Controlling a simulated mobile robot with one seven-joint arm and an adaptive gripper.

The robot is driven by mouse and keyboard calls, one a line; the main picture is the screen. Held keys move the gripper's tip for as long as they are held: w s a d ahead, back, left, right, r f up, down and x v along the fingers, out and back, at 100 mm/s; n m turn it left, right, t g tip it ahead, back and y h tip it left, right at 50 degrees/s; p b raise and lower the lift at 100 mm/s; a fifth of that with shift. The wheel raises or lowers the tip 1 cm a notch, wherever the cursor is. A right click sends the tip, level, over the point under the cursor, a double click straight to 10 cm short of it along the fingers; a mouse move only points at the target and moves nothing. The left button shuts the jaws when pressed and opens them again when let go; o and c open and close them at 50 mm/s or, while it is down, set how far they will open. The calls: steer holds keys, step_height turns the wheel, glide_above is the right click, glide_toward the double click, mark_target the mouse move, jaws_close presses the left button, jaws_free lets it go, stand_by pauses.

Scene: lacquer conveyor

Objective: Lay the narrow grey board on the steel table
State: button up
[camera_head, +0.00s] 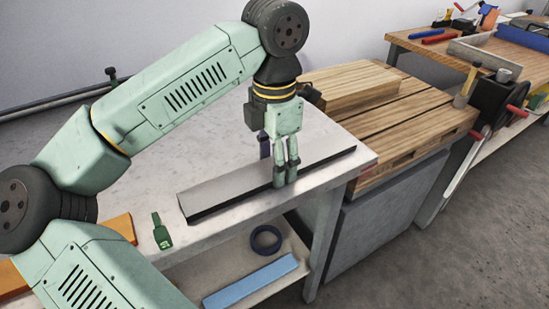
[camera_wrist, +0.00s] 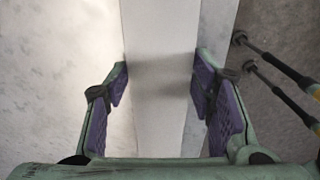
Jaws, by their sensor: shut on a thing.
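The narrow grey board (camera_head: 235,181) lies lengthwise along the light grey steel table (camera_head: 170,145), near its front edge. My gripper (camera_head: 286,178) points down on the board, right of its middle. In the wrist view the board (camera_wrist: 160,90) runs between the two purple-padded fingers (camera_wrist: 162,88), which are shut on its sides. The board looks level and at or very close to the tabletop; I cannot tell whether it touches. The fingers hide a small part of it in the head view.
A green scraper (camera_head: 161,233) lies at the table's front left, with an orange board (camera_head: 122,228) further left. A tape roll (camera_head: 266,239) and a light blue board (camera_head: 250,281) are on the lower shelf.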

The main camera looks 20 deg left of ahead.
steer(key=o, duration=1.4)
steer(key=shift+f, duration=0.1)
steer(key=shift+c, duration=0.2)
step_height(320, 180, up, 12)
steer(key=shift+r+p, duration=0.2)
steer(key=shift+p, duration=0.1)
